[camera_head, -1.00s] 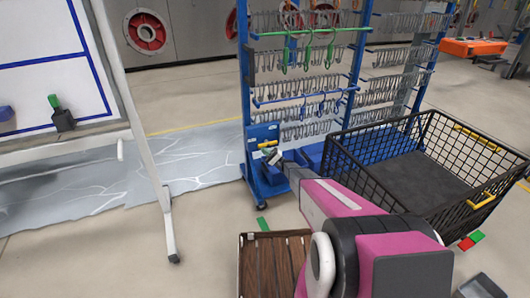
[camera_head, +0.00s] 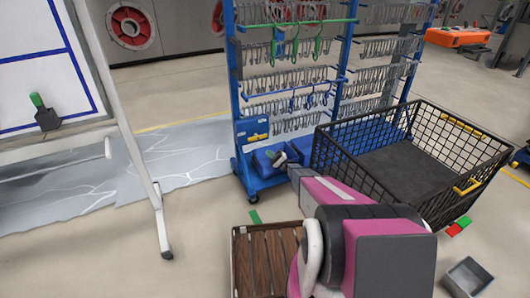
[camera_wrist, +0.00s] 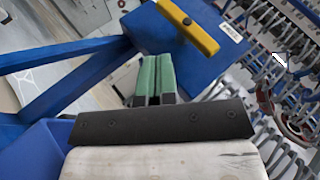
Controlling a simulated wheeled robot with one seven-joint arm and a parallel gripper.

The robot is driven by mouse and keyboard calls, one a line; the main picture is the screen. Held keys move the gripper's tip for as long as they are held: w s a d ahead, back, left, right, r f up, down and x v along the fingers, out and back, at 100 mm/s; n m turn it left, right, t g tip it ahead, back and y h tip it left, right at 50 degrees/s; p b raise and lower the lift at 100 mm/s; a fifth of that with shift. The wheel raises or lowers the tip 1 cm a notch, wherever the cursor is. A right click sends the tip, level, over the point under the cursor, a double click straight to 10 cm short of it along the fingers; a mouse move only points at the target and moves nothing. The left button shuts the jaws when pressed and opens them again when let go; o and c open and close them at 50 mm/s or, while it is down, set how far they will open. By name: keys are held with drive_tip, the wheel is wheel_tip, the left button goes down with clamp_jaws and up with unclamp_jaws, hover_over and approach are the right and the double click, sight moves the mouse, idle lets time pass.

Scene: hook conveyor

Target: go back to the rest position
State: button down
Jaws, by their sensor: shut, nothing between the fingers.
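My gripper (camera_wrist: 153,80) shows in the wrist view with its two green fingers side by side, shut with nothing between them. In the head view my arm reaches forward from the lower right, and its end (camera_head: 284,160) is in front of the lower part of the blue hook rack (camera_head: 241,110). In the wrist view a blue box with a yellow handle (camera_wrist: 188,27) is just beyond the fingers. I cannot tell whether they touch it.
A black wire basket (camera_head: 340,163) stands right of my arm. A brown slatted crate (camera_head: 262,250) is on the floor at lower left of the arm. A whiteboard stand (camera_head: 158,215) is at left. A grey bin (camera_head: 467,277) is at lower right. Floor between stand and crate is mostly clear.

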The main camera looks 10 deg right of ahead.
idle(0.4)
drive_tip(key=s+a+r+n+g+h, duration=0.1)
drive_tip(key=s+a+r+g+h, duration=0.35)
drive_tip(key=s, duration=0.55)
drive_tip(key=s+a+r+n+g+h, duration=0.15)
drive_tip(key=s+a+r+h, duration=0.4)
drive_tip(key=s, duration=0.55)
drive_tip(key=s+d+r+h, duration=0.5)
drive_tip(key=s+d+h, duration=0.1)
drive_tip(key=s, duration=0.3)
drive_tip(key=s+d+r+t+h, duration=0.1)
drive_tip(key=s+d+r+h, duration=0.5)
drive_tip(key=s+h, duration=0.3)
drive_tip(key=shift+s+d+r+n+t, duration=0.15)
drive_tip(key=shift+s+n+t, duration=0.2)
drive_tip(key=shift+s, duration=0.15)
